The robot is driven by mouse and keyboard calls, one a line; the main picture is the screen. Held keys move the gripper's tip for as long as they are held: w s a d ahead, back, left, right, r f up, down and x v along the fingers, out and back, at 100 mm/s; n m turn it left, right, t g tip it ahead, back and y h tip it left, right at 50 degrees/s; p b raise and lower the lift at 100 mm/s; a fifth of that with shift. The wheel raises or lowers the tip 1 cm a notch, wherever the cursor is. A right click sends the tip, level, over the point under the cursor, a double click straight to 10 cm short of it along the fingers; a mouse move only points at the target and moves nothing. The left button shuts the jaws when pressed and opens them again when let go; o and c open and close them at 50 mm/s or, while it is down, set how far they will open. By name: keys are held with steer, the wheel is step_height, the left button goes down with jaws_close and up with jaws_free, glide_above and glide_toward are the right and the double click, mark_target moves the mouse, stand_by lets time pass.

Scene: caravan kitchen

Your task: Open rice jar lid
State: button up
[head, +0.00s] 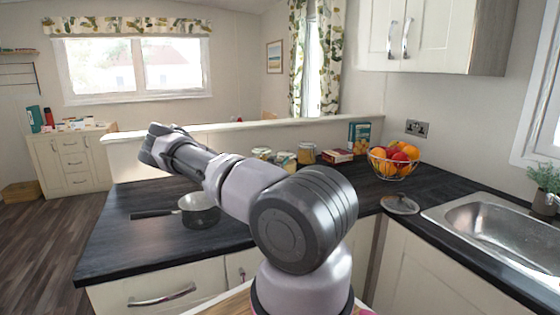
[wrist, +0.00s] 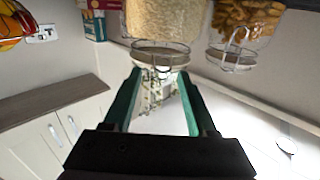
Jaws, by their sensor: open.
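The rice jar (wrist: 165,18) is a clear jar of pale grains. It shows upside down at the top middle of the wrist view, with its round glass lid (wrist: 150,47) and wire clasp towards my fingers. My gripper (wrist: 160,75) is open, its two green fingers apart. The lid shows just past the fingertips and in line with the gap; I see no grip on it. In the head view several jars (head: 285,160) stand at the back of the dark counter, and I cannot tell which holds the rice. My fingers are not clear there.
A pasta jar (wrist: 245,25) stands close beside the rice jar. Boxes (head: 338,156) and a wire fruit bowl (head: 394,160) are to the right of the jars. A saucepan (head: 199,210) sits on the counter (head: 120,245) at the left. A sink (head: 500,215) is at the right.

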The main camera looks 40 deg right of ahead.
steer(key=shift+w+d, duration=0.2)
jaws_close()
stand_by(1.4)
